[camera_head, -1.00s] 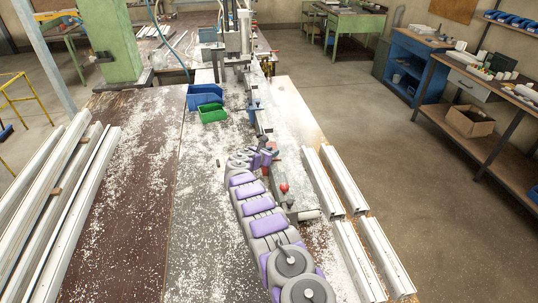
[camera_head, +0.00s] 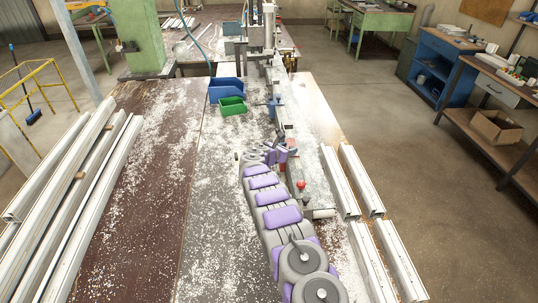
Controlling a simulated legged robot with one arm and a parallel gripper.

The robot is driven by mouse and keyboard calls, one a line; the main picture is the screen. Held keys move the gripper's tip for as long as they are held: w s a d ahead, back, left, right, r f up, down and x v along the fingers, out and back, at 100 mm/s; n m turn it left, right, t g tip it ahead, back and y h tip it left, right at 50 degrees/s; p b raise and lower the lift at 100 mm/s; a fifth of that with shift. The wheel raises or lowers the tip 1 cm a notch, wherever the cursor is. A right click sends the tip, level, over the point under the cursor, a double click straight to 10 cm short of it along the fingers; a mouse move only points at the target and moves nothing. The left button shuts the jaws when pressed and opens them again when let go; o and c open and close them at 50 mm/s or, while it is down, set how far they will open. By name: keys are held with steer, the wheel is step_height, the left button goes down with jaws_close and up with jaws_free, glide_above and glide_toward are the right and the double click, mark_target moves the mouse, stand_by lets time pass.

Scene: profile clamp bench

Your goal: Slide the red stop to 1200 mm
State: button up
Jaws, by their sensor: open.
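My arm reaches forward along the bench, and my gripper (camera_head: 280,151) is at its far end, close to the left side of the metal rail (camera_head: 293,148). The gripper is open; its fingers are small here and partly hidden by the wrist. A little red shows on the rail right by the gripper, but I cannot tell how much of it is the red stop or whether the fingers touch it. A round red knob (camera_head: 301,184) stands nearer, at the rail's near end, right of my arm. Scale marks are too small to read.
A blue bin (camera_head: 224,90) and a green bin (camera_head: 232,105) stand left of the rail. A blue clamp-like part (camera_head: 274,104) sits beyond the gripper. White profiles (camera_head: 340,180) lie to the right, more (camera_head: 85,190) to the left. Shavings cover the bench.

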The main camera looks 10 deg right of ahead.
steer(key=v, duration=1.6)
steer(key=shift+p, duration=0.45)
steer(key=shift+w, duration=0.1)
